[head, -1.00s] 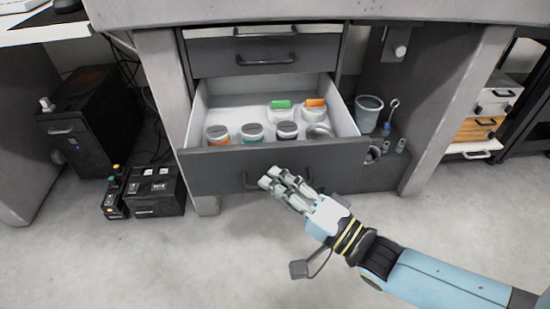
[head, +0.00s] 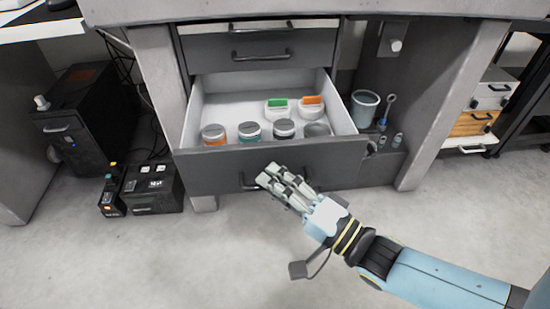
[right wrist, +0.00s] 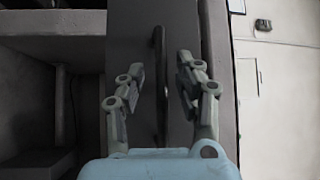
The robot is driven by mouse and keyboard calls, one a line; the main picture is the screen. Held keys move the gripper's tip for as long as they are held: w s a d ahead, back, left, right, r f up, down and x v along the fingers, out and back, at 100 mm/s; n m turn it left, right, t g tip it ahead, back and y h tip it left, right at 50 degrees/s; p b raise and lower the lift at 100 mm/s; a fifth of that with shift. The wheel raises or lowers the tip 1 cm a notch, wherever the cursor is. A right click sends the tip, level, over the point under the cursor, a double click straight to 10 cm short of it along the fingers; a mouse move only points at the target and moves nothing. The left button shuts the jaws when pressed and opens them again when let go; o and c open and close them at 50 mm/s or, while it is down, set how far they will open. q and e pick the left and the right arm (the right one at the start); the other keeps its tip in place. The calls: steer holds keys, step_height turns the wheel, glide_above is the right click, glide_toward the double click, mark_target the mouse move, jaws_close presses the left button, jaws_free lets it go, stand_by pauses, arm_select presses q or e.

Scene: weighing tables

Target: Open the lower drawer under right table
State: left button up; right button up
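The lower drawer (head: 200,172) under the table stands pulled out, with its white inside and several jars showing in the head view. Its dark handle (head: 249,183) is partly hidden behind my right gripper (head: 268,174). In the right wrist view, the fingers of my right gripper (right wrist: 160,80) stand on both sides of the upright-looking dark handle (right wrist: 159,62). A gap shows between the fingers and the handle, so the gripper looks open around it. My left gripper is in neither view.
A shut upper drawer (head: 262,52) sits above the open one. A black box (head: 152,188) and a dark cabinet (head: 80,125) are on the floor at left. The floor in front is clear.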

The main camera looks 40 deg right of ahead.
steer(key=v, duration=1.2)
steer(key=shift+f, duration=0.1)
